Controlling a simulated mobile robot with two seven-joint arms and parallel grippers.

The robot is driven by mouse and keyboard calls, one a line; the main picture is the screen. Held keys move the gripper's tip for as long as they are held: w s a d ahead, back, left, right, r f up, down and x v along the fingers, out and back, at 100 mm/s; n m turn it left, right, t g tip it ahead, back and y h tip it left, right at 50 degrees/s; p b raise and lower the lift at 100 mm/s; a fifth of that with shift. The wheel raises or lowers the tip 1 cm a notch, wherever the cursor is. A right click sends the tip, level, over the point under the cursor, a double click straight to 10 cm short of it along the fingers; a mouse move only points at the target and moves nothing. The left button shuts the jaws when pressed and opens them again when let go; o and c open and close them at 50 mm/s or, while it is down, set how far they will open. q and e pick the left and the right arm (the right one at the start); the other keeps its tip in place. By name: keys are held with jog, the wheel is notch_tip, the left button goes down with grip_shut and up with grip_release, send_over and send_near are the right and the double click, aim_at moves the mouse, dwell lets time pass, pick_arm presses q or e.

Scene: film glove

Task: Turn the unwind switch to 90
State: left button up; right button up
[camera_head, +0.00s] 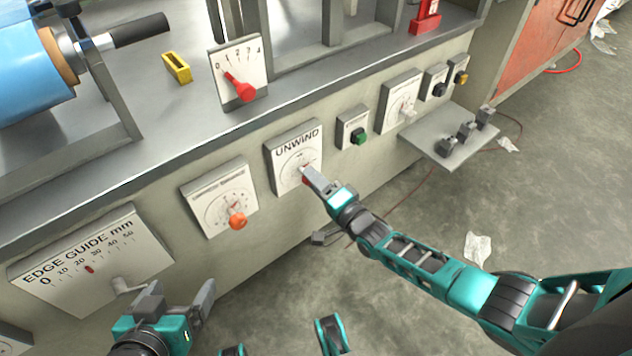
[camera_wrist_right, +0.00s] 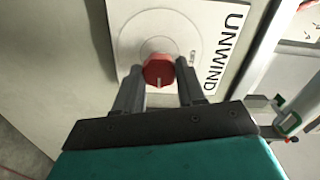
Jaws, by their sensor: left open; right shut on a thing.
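The UNWIND panel (camera_head: 284,150) is a white plate with a dial on the machine's front face. Its red knob (camera_wrist_right: 159,71) sits between the two fingers of my right gripper (camera_wrist_right: 160,84), which is shut on it. A pale pointer line on the knob points toward the gripper in the right wrist view. In the head view the right gripper (camera_head: 306,174) covers most of the knob. The dial's numbers are too small to read. My left gripper (camera_head: 180,297) is open and empty at the lower left, below the edge guide panel.
The EDGE GUIDE panel (camera_head: 60,255) with a crank is at left. A dial with an orange knob (camera_head: 237,219) is left of UNWIND, and a green button (camera_head: 360,137) is right of it. A shelf (camera_head: 425,133) juts out farther right. The floor in front is mostly clear.

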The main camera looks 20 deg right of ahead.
dwell(0.6)
jog(key=o, duration=1.1)
jog(key=shift+c, duration=0.2)
pick_arm(q)
jog(key=p, duration=0.2)
jog(key=a+r+p, duration=0.1)
jog(key=shift+s+a+r+p, duration=0.1)
jog(key=shift+s+r+p, duration=0.15)
jog(key=shift+p, duration=0.1)
pick_arm(e)
jog(key=v, duration=1.3)
